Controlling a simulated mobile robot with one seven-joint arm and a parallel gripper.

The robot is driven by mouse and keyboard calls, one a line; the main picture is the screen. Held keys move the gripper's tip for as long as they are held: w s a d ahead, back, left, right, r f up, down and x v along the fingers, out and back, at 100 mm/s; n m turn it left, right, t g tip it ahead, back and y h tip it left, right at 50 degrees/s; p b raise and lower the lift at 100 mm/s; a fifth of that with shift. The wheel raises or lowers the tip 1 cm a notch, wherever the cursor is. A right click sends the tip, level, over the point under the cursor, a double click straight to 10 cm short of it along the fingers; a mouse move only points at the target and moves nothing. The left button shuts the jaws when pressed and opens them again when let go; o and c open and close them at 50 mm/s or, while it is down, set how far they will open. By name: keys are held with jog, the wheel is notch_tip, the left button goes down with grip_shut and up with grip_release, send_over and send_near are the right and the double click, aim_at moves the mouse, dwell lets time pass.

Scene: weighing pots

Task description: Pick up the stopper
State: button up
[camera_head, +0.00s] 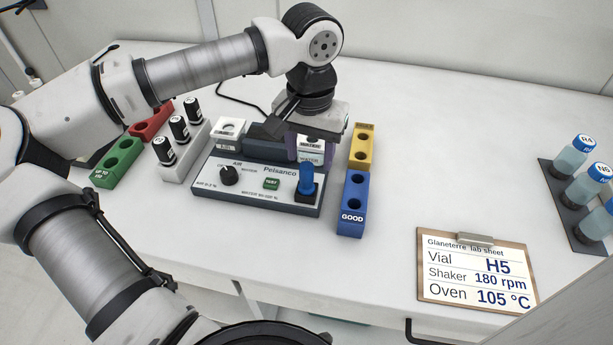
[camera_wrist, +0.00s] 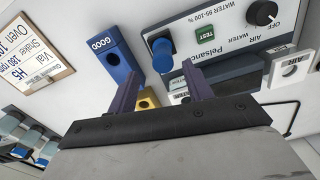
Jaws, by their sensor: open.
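A blue upright piece, which looks like the stopper (camera_head: 306,180), stands at the front right of the grey Pelsanco device (camera_head: 213,190). In the wrist view the blue stopper (camera_wrist: 161,52) shows just beyond the fingertips, roughly in line with the space between them. My gripper (camera_head: 311,150) is over the back right of the device, behind the stopper in the head view. Its two purple fingers are apart, with nothing between them, as the wrist view of my gripper (camera_wrist: 161,72) shows. The gripper and stopper look apart.
A blue GOOD block (camera_head: 352,205) and yellow block (camera_head: 361,147) stand right of the device. Left are a white rack (camera_head: 183,158) of black-capped vials, a green block (camera_head: 119,163) and a red block (camera_head: 151,122). A clipboard (camera_head: 477,270) lies front right. The table's middle right is clear.

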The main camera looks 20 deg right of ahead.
aim_at(306, 166)
jog(key=f, duration=0.2)
jog(key=f+p, duration=0.1)
jog(key=shift+a+f, duration=0.35)
jog(key=shift+f, duration=0.6)
jog(key=c, duration=1.1)
jog(key=shift+o, duration=0.2)
jog(key=shift+r, duration=0.1)
